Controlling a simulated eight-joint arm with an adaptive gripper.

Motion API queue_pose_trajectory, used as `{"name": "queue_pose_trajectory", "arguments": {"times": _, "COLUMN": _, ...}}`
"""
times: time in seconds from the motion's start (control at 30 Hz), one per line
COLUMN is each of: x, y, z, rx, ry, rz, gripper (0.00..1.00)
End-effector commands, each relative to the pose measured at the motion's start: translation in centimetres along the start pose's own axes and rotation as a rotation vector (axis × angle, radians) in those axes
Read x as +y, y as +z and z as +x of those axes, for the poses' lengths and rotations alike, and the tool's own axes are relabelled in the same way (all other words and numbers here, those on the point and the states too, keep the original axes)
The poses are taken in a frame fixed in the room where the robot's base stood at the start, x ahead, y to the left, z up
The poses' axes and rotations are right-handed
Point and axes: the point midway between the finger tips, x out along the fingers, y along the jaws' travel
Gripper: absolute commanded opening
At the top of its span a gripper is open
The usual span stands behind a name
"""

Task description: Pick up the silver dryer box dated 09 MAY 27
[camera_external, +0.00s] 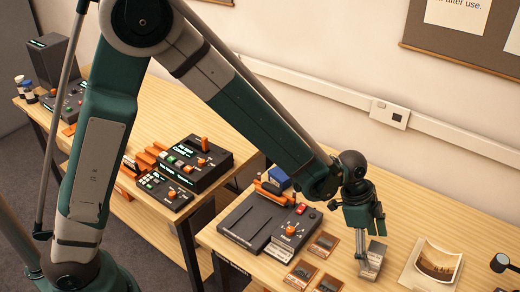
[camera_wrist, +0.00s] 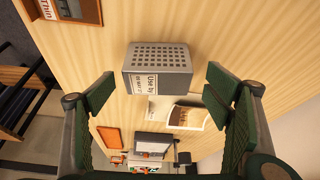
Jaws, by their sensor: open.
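A silver-grey box (camera_external: 374,262) with a perforated face stands on the right-hand table, just below my gripper (camera_external: 364,232).
A black device (camera_external: 265,222) with orange controls stands left of the box. Small brown trays (camera_external: 324,245) lie close on its left. A photograph (camera_external: 437,266) lies to its right, with a dark magnifier-like object (camera_external: 500,263) beyond. Some wood between box and photograph is bare.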

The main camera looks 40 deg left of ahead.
Motion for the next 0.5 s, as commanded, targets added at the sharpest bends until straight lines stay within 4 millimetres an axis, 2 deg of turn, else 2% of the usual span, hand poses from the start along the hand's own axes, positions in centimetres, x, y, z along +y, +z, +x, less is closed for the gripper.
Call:
{"name": "queue_pose_trajectory", "arguments": {"times": 0.27, "x": 0.0, "y": 0.0, "z": 0.2, "rx": 0.000, "ry": 0.000, "rz": 0.000, "gripper": 0.78}}
{"name": "queue_pose_trajectory", "arguments": {"times": 0.5, "x": 0.2, "y": 0.1, "z": 2.1, "rx": 0.000, "ry": 0.000, "rz": 0.000, "gripper": 0.78}}
